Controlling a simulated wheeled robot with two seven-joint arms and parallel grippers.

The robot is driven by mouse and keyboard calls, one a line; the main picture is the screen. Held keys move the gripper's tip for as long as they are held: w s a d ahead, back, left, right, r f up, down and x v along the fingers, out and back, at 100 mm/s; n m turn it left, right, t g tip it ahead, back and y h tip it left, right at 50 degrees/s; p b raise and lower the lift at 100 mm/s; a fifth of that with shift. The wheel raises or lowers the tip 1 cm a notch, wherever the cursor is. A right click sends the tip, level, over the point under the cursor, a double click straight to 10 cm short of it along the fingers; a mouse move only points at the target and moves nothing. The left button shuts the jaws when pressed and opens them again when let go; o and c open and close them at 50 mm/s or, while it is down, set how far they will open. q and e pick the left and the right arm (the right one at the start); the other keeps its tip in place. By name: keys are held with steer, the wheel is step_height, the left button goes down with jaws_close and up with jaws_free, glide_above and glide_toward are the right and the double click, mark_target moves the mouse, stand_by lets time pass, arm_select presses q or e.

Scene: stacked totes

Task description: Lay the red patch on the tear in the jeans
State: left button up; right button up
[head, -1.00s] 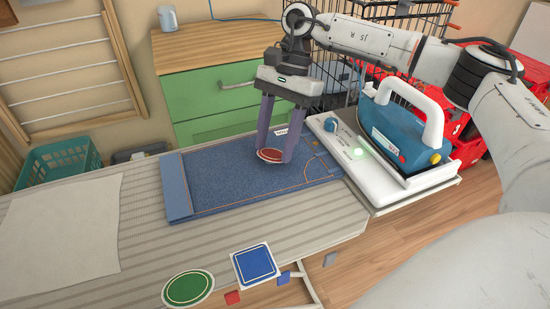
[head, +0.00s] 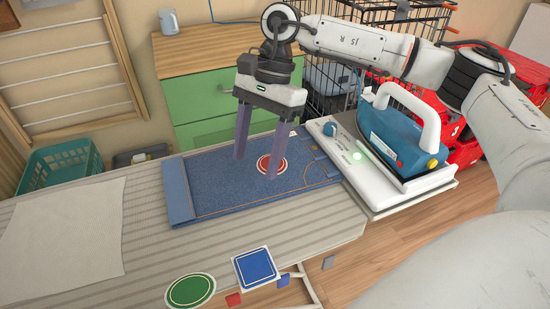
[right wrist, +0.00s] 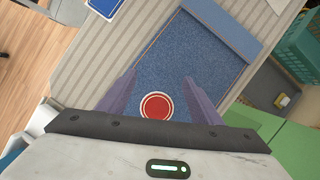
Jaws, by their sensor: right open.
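The red round patch (head: 263,163) with a white rim lies on the blue jeans (head: 215,183), which are folded flat on the striped ironing board. No tear shows in the denim around the patch; I cannot see what is beneath it. My right gripper (head: 255,168) is open and empty over the jeans, and one finger stands in front of part of the patch in the head view. In the right wrist view the patch (right wrist: 157,106) shows whole between the spread fingers. My left gripper is not in view.
A blue iron (head: 393,140) stands on a white rest (head: 350,165) right of the jeans. A green patch (head: 190,291) and a blue square patch (head: 255,267) lie at the board's near edge. A pale cloth (head: 60,230) covers the board's left part. A green dresser (head: 210,95) stands behind.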

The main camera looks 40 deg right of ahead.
steer(key=shift+s+a+r, duration=0.2)
steer(key=shift+a+r, duration=0.05)
steer(key=shift+a, duration=0.35)
step_height(320, 180, up, 7)
steer(key=s+a+p, duration=0.1)
steer(key=a+p, duration=0.1)
steer(key=p, duration=0.2)
steer(key=shift+a, duration=0.3)
steer(key=shift+p, duration=0.3)
